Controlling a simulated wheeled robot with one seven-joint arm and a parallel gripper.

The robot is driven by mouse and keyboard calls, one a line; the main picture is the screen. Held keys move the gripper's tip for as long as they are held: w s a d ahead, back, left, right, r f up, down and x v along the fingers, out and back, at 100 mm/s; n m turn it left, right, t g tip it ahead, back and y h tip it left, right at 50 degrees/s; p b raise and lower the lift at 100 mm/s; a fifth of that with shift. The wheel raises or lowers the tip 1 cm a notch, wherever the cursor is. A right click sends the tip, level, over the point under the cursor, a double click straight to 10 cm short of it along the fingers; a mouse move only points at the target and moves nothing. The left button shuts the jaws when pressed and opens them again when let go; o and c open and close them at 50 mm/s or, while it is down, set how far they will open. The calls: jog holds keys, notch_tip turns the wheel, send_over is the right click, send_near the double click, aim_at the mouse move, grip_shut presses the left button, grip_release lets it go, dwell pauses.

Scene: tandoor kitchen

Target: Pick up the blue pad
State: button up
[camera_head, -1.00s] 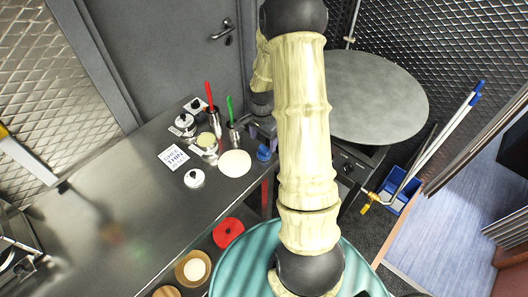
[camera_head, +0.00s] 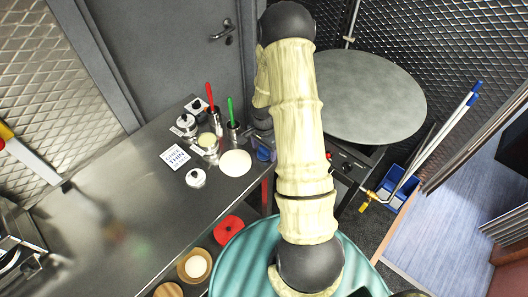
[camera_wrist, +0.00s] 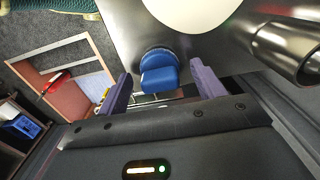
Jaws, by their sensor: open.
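The blue pad (camera_head: 263,154) sits at the right edge of the steel counter (camera_head: 110,215), beside a round white disc (camera_head: 235,163). In the wrist view the blue pad (camera_wrist: 158,72) shows as a round base with a blockier part towards me. My gripper (camera_wrist: 164,82) is open, with one purple finger on each side of the pad and gaps between. Nothing is held. In the head view my gripper (camera_head: 262,140) is close to the pad and partly hidden by my arm.
A steel cup with a green-handled tool (camera_head: 231,112) stands near the pad, and a steel cylinder (camera_wrist: 288,50) shows right of my gripper. Lidded pots (camera_head: 186,124) and a printed card (camera_head: 174,157) are further left. A large round griddle (camera_head: 370,95) is at right.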

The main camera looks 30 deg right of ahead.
aim_at(264, 148)
jog(key=c, duration=1.1)
jog(key=shift+o, duration=0.2)
jog(key=shift+r, duration=0.1)
jog(key=shift+w+r, duration=0.1)
jog(key=shift+r, duration=0.55)
notch_tip(264, 148, up, 9)
jog(key=shift+f+b, duration=0.2)
jog(key=shift+b, duration=0.95)
